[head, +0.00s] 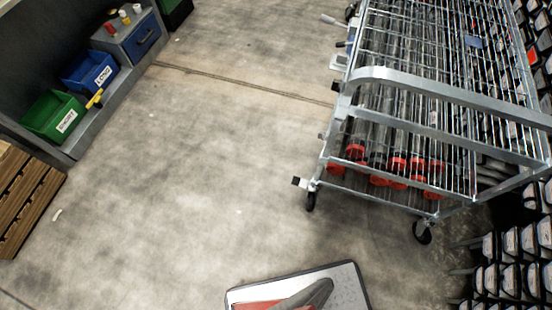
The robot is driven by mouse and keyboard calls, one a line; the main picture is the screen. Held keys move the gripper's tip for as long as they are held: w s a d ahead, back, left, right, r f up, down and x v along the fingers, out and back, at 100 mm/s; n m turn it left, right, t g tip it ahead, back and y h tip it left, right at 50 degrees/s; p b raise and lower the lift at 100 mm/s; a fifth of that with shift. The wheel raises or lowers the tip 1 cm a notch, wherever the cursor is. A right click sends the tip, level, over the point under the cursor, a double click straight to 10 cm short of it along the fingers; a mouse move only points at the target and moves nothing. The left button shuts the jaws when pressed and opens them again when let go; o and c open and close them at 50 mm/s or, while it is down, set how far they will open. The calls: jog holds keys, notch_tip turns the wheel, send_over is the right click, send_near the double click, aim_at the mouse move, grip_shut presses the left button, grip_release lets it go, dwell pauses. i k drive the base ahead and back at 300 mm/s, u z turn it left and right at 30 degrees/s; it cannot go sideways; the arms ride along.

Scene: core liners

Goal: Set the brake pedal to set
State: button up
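A wire cart (430,95) with a metal push handle stands at the right. A small pedal with a dark tip (296,181) sticks out to the left from the cart's lower near-left corner, just above a caster (311,200). This looks like the brake pedal; it appears close to level, but I cannot tell its setting at this size. My gripper is not in view. Part of my own body shows at the bottom edge, apart from the cart.
Long dark tubes with red ends (355,150) lie in the cart. Shelves of liners (515,265) stand close on its right. A green bin (55,117) and a blue bin (90,72) sit on a left shelf, with a wooden pallet (25,200) below. The middle floor is clear.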

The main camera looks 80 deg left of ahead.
aim_at(299, 182)
jog(key=u, duration=0.7)
jog(key=i, duration=0.5)
jog(key=u, duration=2.25)
